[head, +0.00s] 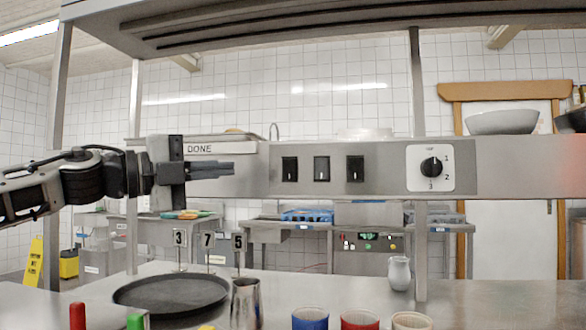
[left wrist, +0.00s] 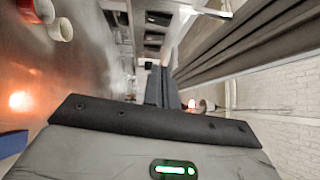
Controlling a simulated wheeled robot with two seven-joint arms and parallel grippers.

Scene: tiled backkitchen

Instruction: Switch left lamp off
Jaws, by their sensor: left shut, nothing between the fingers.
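Three black rocker switches sit in a row on the steel panel (head: 390,182) in the head view: a left one (head: 290,169), a middle one (head: 322,169) and a right one (head: 355,169). My left gripper (head: 232,168) comes in from the left, shut and empty. In the picture its fingertips point right, at the height of the switches and a short gap left of the left one. The shut fingers (left wrist: 163,70) also show in the left wrist view. My right gripper is not in view.
A rotary knob (head: 431,167) is on the panel, right of the switches. A steel hood (head: 300,25) hangs above.

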